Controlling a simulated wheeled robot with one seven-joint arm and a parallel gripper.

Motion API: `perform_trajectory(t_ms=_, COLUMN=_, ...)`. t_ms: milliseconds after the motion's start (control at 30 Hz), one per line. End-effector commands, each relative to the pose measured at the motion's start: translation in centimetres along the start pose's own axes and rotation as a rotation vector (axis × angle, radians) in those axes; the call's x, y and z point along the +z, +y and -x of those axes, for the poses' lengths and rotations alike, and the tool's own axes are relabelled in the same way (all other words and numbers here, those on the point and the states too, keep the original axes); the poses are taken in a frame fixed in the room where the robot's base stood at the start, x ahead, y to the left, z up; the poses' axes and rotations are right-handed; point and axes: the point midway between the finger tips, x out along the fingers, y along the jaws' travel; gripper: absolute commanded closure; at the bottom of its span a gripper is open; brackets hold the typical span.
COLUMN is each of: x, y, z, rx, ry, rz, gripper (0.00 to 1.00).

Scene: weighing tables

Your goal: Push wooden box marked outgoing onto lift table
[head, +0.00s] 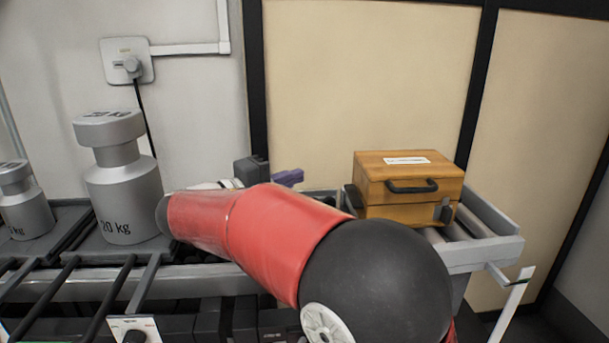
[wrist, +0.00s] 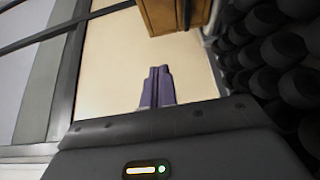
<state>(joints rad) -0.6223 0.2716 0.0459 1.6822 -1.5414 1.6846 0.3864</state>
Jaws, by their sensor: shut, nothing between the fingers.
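The wooden box (head: 405,190) sits at the right on a grey roller surface. It has a dark handle, a metal latch and a white label on its lid; the label's writing is too small to read. Part of a wooden box also shows at the top of the wrist view (wrist: 172,14). My gripper (head: 290,177) is left of the box and apart from it. Its purple fingers lie together in the wrist view (wrist: 157,88), with nothing between them. My red arm hides much of the surface between the weights and the box. I cannot tell which part is the lift table.
A large 20 kg weight (head: 125,190) and a smaller weight (head: 25,205) stand at the left. A grey rail frame (head: 485,250) ends at the right, with a small lever beside it. A wall with a socket (head: 127,62) is behind. Black rollers (wrist: 270,55) line the wrist view's right.

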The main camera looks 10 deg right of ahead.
Motion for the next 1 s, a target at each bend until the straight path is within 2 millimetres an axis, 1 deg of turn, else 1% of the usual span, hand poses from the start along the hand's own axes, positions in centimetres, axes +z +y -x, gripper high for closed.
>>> perform_trajectory(t_ms=33, x=0.1, y=0.1, z=-1.1, rx=0.000, ry=-0.006, rz=0.000, gripper=1.00)
perform_trajectory(t_ms=200, x=0.2, y=0.1, z=-4.8, rx=-0.001, ry=-0.006, rz=0.001, gripper=1.00)
perform_trajectory(t_ms=367, x=0.2, y=0.0, z=-8.1, rx=-0.002, ry=-0.006, rz=0.002, gripper=1.00)
perform_trajectory(t_ms=400, x=0.5, y=0.1, z=-8.7, rx=-0.002, ry=-0.005, rz=0.001, gripper=1.00)
perform_trajectory(t_ms=500, x=1.7, y=0.0, z=-9.6, rx=-0.002, ry=-0.003, rz=0.001, gripper=1.00)
perform_trajectory(t_ms=633, x=2.6, y=-0.1, z=-10.5, rx=-0.003, ry=-0.002, rz=0.002, gripper=1.00)
perform_trajectory(t_ms=767, x=2.9, y=-0.1, z=-10.8, rx=-0.003, ry=-0.001, rz=0.001, gripper=1.00)
perform_trajectory(t_ms=1000, x=3.0, y=-0.1, z=-10.9, rx=-0.003, ry=-0.001, rz=0.001, gripper=1.00)
